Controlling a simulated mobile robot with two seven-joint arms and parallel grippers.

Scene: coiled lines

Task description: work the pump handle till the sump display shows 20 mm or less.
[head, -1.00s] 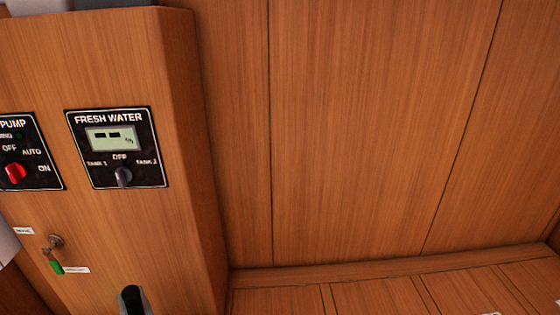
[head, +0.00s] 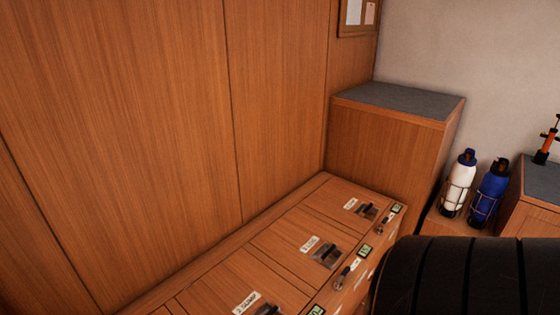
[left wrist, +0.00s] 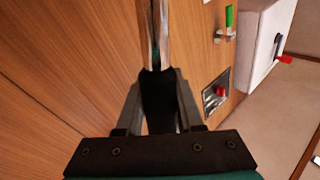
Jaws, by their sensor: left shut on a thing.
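In the left wrist view my left gripper (left wrist: 158,90) is shut on the black grip of the pump handle (left wrist: 158,108). A shiny metal shaft (left wrist: 154,35) runs from the grip to the top of that view. In the head view a small green display (head: 317,310) is cut by the bottom edge, beside a label (head: 246,302) that may read sump. Its figures are too small to read. Neither the handle nor my left gripper shows in the head view, and my right gripper is in no view.
A wooden locker top (head: 205,270) carries recessed latches (head: 327,256), small levers and displays. Beyond it stand a grey-topped cabinet (head: 395,135), a white bottle (head: 459,183) and a blue bottle (head: 490,192). A red knob (left wrist: 220,91) shows in the left wrist view.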

